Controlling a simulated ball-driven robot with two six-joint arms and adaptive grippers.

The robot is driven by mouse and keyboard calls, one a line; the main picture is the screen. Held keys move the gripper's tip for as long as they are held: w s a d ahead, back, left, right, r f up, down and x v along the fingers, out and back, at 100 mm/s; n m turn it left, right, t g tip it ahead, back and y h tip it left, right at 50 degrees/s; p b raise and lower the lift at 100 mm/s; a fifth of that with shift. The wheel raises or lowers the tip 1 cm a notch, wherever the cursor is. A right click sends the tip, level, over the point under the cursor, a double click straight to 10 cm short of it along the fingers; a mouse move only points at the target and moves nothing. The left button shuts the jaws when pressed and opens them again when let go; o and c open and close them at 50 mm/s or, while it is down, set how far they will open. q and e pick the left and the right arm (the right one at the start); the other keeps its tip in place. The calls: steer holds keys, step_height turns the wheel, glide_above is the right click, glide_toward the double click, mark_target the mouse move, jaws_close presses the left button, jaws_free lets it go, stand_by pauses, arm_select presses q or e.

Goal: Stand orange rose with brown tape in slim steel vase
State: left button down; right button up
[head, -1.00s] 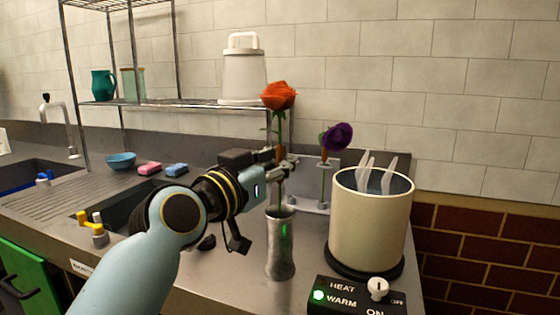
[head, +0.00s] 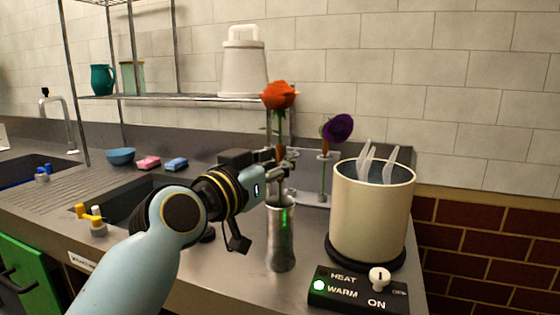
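The orange rose (head: 278,96) stands upright above the slim steel vase (head: 281,240), with brown tape (head: 279,153) around its stem. The lower stem runs down into the vase mouth; its bottom end is hidden inside. My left gripper (head: 284,160) is at the stem by the tape, above the vase rim. Its fingers appear closed around the stem. The vase stands upright on the steel counter. My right gripper is not in the head view.
A purple flower (head: 337,128) stands in a holder (head: 318,188) just behind. A cream warmer pot (head: 368,222) with white utensils stands close right, behind a control box (head: 345,290). A sink, a blue bowl (head: 121,156) and sponges (head: 148,163) are left.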

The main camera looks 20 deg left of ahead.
arm_select(q)
steer(key=shift+f+b, duration=0.55)
steer(key=shift+f, duration=0.3)
steer(key=c, duration=0.7)
jaws_free()
steer(key=shift+s, duration=0.15)
steer(key=shift+v, duration=2.35)
steer(key=shift+v, duration=2.5)
